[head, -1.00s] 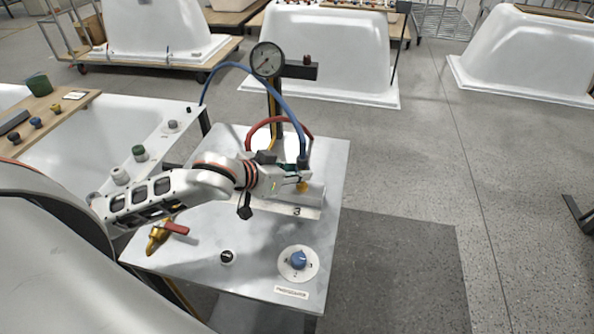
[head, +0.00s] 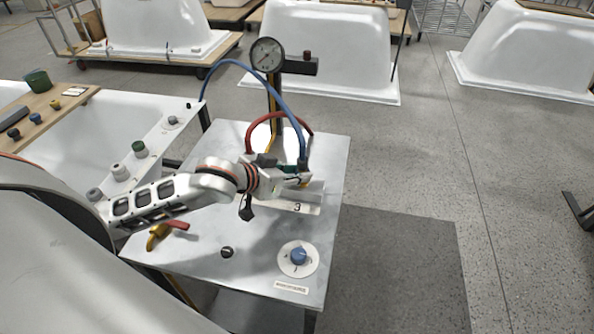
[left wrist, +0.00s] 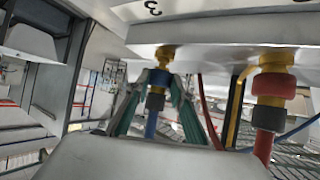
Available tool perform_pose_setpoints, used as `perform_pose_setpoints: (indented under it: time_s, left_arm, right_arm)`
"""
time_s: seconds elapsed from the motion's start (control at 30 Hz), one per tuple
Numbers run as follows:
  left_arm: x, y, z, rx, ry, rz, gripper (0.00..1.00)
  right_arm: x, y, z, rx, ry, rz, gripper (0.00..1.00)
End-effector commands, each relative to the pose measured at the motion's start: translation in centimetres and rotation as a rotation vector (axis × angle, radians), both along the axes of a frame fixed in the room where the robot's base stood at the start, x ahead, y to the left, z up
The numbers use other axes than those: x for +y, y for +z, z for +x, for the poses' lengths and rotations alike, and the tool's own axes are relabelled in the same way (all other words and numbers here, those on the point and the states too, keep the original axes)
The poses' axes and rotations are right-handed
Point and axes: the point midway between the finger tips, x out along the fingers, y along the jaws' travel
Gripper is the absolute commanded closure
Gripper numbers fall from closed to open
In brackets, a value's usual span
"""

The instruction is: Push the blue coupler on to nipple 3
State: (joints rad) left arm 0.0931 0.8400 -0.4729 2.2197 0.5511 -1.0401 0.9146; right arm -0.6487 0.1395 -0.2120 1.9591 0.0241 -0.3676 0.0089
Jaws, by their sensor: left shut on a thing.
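My left gripper (head: 298,176) is shut on the blue coupler, with the blue hose (head: 285,100) rising from it and looping back left. In the left wrist view the green fingertips (left wrist: 155,100) close around the blue coupler (left wrist: 158,78). The brass nipple 3 (left wrist: 165,54) is in line with the coupler's mouth, very close or touching; I cannot tell how far it is on. The label 3 (head: 297,207) shows on the pale block. A red coupler (left wrist: 273,86) sits on the neighbouring brass nipple (left wrist: 275,60). My right gripper is out of view.
The metal bench top (head: 225,215) bears a blue knob (head: 298,256), a black knob (head: 227,252) and a yellow valve with a red handle (head: 160,235). A pressure gauge (head: 267,55) stands behind on a post, with a red hose (head: 270,118) below. White tub shells (head: 325,50) stand beyond.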

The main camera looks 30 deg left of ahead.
Motion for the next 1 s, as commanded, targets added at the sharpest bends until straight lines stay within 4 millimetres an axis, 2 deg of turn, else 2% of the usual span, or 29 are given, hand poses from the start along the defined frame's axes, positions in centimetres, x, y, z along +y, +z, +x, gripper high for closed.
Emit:
perform_pose_setpoints:
  time_s: [0.5,0.53,0.6,1.0]
  left_arm:
    - [0.04,-1.03,-0.04,0.003,0.001,0.001,1.00]
    - [0.03,-1.04,-0.05,0.003,0.001,0.001,0.72]
    - [0.03,-1.03,-0.04,0.003,0.000,0.001,0.58]
    - [0.16,-0.75,-0.38,0.002,0.000,0.001,0.58]
  right_arm:
    - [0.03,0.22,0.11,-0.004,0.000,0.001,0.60]
    - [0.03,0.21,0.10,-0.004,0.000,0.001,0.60]
    - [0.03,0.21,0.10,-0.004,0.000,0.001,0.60]
    - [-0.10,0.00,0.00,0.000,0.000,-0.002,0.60]
